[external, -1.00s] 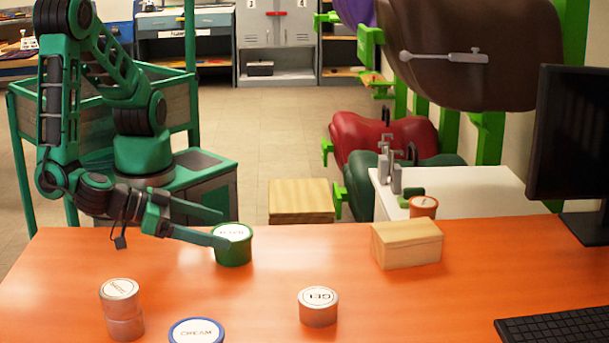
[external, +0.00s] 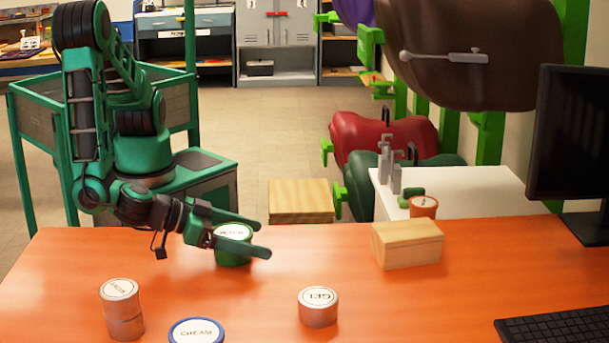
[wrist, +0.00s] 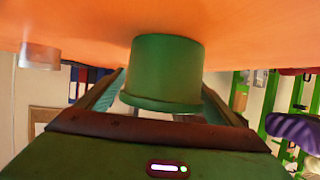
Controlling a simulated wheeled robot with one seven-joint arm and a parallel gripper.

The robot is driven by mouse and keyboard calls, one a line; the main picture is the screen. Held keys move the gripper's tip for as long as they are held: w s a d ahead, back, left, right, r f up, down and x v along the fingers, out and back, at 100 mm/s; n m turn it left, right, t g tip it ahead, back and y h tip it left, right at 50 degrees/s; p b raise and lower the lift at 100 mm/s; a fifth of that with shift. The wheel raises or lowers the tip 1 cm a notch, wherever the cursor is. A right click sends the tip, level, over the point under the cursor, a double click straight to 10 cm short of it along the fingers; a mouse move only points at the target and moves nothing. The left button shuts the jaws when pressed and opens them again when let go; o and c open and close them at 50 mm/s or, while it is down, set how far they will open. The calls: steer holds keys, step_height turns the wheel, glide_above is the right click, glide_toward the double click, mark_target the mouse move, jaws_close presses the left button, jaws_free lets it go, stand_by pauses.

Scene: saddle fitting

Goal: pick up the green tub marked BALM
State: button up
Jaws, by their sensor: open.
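The green tub (external: 234,257) stands upright on the orange table, near its far edge. Its white lid label shows, partly covered by my gripper, and the lettering is too small to read. My gripper (external: 262,237) is open, with one finger on the near side of the tub and the other on the far side. In the wrist view, which looks upside down, the green tub (wrist: 166,72) sits between the two fingers (wrist: 163,100). A gap shows between each finger and the tub in part; I cannot tell whether either touches.
On the orange table (external: 440,295) are a CREAM tub (external: 196,331) with a blue rim, stacked tins (external: 122,310), a GEL tin (external: 318,308), a wooden box (external: 407,245), a monitor (external: 572,140) and a keyboard (external: 555,323). The table between the green tub and the box is clear.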

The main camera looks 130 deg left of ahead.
steer(key=c, duration=1.2)
steer(key=shift+r, duration=0.15)
